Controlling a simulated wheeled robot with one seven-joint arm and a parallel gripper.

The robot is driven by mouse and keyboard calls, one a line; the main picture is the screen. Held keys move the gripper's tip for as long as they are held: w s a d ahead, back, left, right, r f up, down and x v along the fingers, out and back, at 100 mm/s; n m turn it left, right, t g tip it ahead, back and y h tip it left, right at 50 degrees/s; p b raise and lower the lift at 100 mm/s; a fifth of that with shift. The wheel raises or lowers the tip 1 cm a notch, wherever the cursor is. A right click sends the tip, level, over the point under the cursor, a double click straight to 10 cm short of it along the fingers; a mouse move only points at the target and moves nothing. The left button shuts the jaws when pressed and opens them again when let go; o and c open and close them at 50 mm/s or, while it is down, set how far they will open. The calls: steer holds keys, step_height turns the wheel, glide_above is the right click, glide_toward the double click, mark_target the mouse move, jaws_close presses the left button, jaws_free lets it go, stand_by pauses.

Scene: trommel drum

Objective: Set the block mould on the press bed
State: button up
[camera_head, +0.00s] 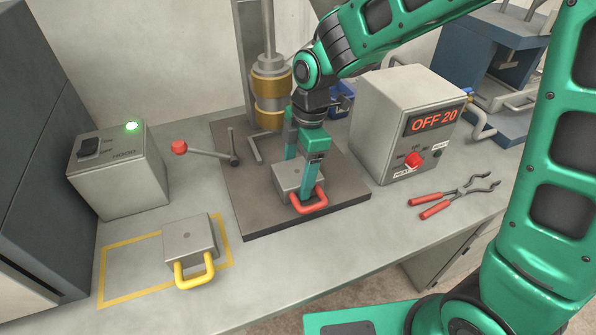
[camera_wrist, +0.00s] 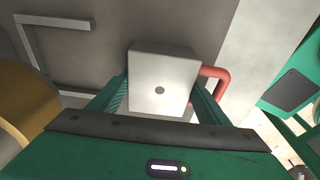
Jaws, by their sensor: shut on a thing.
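A grey square mould with a red handle (camera_head: 288,180) is between my gripper's fingers, over the dark press plate (camera_head: 252,215). In the wrist view this mould (camera_wrist: 162,70) has a round dark spot on top, with its handle at the right. My gripper (camera_head: 300,182) points down and is shut on its sides. The mould is on or just above the plate; I cannot tell which. A second grey mould with a yellow handle (camera_head: 190,238) sits on the bench at the right end of a yellow-outlined area (camera_head: 130,255).
A gold press cylinder (camera_head: 270,88) stands behind my gripper, with a red-knobbed lever (camera_head: 205,152) at left. A control box (camera_head: 400,120) reading "OFF 20" and red-handled tongs (camera_head: 450,198) are right. A hood switch box (camera_head: 118,170) with a green light is left.

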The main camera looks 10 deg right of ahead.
steer(key=o, duration=1.5)
steer(key=r, duration=0.4)
steer(key=d+r, duration=0.1)
steer(key=r, duration=0.7)
steer(key=shift+w+d, duration=0.25)
steer(key=shift+d, duration=0.1)
steer(key=shift+s, duration=0.1)
